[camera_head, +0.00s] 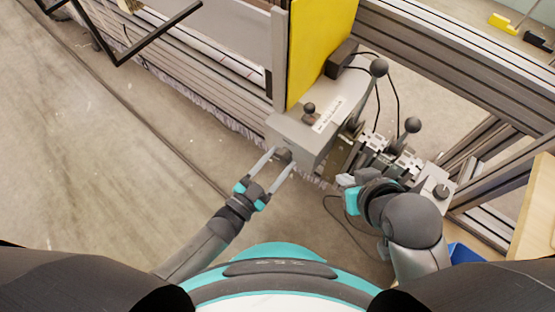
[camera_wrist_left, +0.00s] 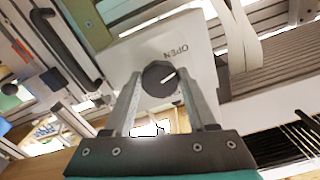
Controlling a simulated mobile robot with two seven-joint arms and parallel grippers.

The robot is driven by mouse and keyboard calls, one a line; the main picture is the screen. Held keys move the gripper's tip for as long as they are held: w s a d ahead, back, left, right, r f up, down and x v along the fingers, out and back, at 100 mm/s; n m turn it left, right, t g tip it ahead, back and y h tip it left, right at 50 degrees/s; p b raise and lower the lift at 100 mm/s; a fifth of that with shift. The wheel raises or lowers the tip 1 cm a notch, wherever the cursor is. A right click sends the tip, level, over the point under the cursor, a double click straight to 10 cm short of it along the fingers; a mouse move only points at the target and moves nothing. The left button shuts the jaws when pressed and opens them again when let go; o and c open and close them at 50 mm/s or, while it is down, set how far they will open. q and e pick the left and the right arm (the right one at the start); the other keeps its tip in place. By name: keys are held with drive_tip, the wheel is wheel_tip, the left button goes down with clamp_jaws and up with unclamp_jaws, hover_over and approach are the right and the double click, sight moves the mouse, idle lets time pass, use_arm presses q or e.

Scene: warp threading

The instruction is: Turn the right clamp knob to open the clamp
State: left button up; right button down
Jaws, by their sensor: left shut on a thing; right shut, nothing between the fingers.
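The clamp knob (camera_head: 284,154) is a dark round knob on the front of a grey clamp housing (camera_head: 290,130). In the left wrist view the knob (camera_wrist_left: 159,78) has a white pointer line, with the word OPEN printed beside it on the pale panel. My left gripper (camera_head: 278,157) has one finger on each side of the knob and is shut on it. The left wrist view shows the fingertips (camera_wrist_left: 158,82) at the knob's edges. My right gripper (camera_head: 346,181) is shut and empty, beside the machine's mechanism to the right.
A yellow panel (camera_head: 322,45) stands above the housing. Ball-ended levers (camera_head: 411,126) and cables rise at the right by the metal mechanism. A wooden board (camera_head: 535,215) is at the right edge. The concrete floor (camera_head: 90,190) at left is open.

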drive_tip(key=shift+r, duration=0.1)
idle(0.4)
use_arm(q)
drive_tip(key=o, duration=1.4)
use_arm(e)
drive_tip(key=shift+w, duration=0.15)
use_arm(q)
drive_tip(key=shift+s, duration=0.1)
use_arm(e)
drive_tip(key=shift+r, duration=0.1)
use_arm(q)
drive_tip(key=shift+s+a, duration=0.2)
drive_tip(key=shift+s, duration=0.05)
drive_tip(key=shift+s+a+p, duration=0.2)
drive_tip(key=shift+s+p, duration=0.1)
drive_tip(key=p+v, duration=0.2)
drive_tip(key=v, duration=1.1)
drive_tip(key=shift+s+a, duration=0.3)
use_arm(e)
drive_tip(key=s+d+f+g, duration=0.1)
drive_tip(key=s+d+f+g+h, duration=0.1)
drive_tip(key=f, duration=0.1)
drive_tip(key=shift+s+d+f+g, duration=0.15)
drive_tip(key=shift+s+d+g, duration=0.1)
drive_tip(key=shift+g, duration=0.05)
